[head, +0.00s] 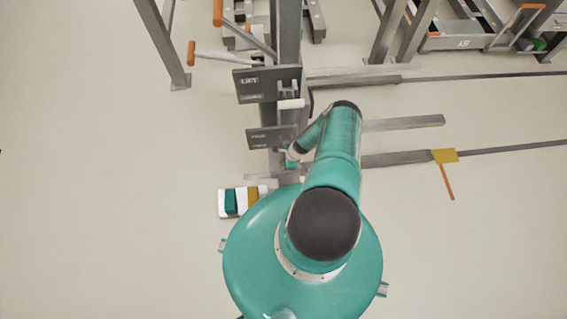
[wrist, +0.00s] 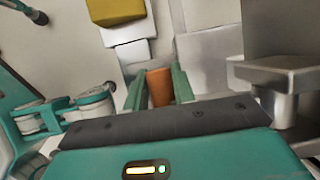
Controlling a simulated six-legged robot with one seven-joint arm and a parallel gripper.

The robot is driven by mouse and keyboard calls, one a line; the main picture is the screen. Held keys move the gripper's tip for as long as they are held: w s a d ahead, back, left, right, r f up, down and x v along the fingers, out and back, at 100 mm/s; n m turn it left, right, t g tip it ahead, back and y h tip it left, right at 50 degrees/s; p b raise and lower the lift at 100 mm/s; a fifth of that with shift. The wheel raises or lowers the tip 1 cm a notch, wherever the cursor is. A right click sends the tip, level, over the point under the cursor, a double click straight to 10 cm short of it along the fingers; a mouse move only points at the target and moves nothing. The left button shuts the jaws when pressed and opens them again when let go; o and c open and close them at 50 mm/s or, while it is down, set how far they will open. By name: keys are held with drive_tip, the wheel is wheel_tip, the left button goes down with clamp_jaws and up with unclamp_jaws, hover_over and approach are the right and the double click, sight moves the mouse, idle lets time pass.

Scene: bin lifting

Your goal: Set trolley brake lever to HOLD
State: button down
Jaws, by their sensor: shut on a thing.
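My gripper (wrist: 158,76) shows two teal fingers on either side of a short orange piece (wrist: 161,90) and is shut on it. I cannot tell from the frames whether this piece is the grip of the trolley brake lever. In the head view my gripper (head: 291,162) is at the foot of the grey post, just below a dark lower sign (head: 262,137). My own arm hides part of that spot, and the orange piece does not show there. The small text on the lower sign is hard to read. No HOLD mark is readable.
A dark LIFT sign (head: 268,83) and a white handle (head: 291,104) are on the grey post above. Orange-tipped levers (head: 222,56) stick out at upper left. Grey rails (head: 398,158) run right to a yellow plate (head: 444,155). The left floor is clear.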

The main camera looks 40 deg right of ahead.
drive_tip(key=shift+s+d+f+h, duration=0.2)
drive_tip(key=shift+d+f+h, duration=0.15)
drive_tip(key=shift+f, duration=0.25)
drive_tip(key=shift+w+d+f+t, duration=0.15)
drive_tip(key=shift+d+f+t, duration=0.05)
drive_tip(key=shift+t, duration=0.3)
drive_tip(key=shift+h, duration=0.25)
drive_tip(key=c, duration=1.2)
unclamp_jaws()
drive_tip(key=shift+w+d, duration=0.1)
drive_tip(key=shift+o, duration=0.2)
drive_tip(key=shift+d, duration=0.1)
drive_tip(key=shift+d+r, duration=0.25)
drive_tip(key=shift+r, duration=0.2)
drive_tip(key=a+v, duration=0.1)
drive_tip(key=v, duration=1.1)
drive_tip(key=shift+s+r, duration=0.25)
drive_tip(key=shift+s, duration=0.1)
